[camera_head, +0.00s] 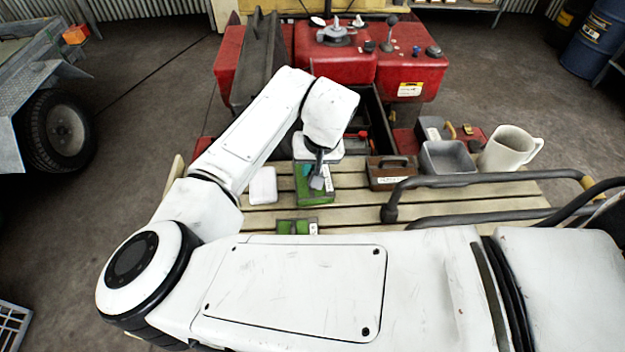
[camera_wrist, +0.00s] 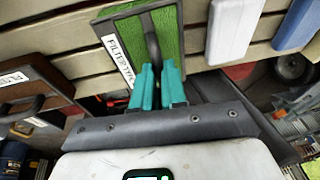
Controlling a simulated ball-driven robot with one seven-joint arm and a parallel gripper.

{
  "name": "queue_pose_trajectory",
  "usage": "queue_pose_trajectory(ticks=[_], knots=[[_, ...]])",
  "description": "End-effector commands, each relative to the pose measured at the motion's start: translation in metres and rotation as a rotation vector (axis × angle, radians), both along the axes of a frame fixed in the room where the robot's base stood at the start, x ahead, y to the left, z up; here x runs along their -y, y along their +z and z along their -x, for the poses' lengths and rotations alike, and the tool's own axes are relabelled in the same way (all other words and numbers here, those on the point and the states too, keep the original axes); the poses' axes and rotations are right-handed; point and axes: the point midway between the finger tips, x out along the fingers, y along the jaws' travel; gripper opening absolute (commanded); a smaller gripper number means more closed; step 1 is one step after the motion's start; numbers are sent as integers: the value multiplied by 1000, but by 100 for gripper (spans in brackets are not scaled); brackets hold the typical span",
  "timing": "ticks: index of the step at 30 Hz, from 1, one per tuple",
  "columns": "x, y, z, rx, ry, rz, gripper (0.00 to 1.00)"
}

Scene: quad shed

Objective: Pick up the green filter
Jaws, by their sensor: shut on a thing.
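A green filter (camera_head: 313,197) with a dark frame, a handle and a white label is below my gripper (camera_head: 318,172) at the slatted wooden deck. In the wrist view, the green filter (camera_wrist: 172,32) shows its label and dark handle. The teal fingertips of my gripper (camera_wrist: 158,84) are closed on that handle. I cannot tell if the filter is resting on the slats or slightly above them. A second green piece (camera_head: 291,227) with a white label lies nearer, partly hidden by my arm.
The slatted deck (camera_head: 350,212) also holds a white block (camera_head: 263,186) left of the filter and a brown handled case (camera_head: 392,183) right of it. A grey bin (camera_head: 447,172), a white jug (camera_head: 508,150) and dark rails (camera_head: 470,179) are farther right. A red machine (camera_head: 335,62) stands behind.

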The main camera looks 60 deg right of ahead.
Motion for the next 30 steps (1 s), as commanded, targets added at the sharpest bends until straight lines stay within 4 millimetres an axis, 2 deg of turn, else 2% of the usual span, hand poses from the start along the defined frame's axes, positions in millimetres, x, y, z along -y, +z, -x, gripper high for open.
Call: queue_pose_trajectory(ticks=[14, 19, 24, 30], knots=[[0, 0, 0, 0, 0, 0, 0], [0, 6, 0, 1, -1, 2, 0], [1, 28, 0, 2, 0, 4, 0], [33, 74, 23, 2, -8, 4, 0]])
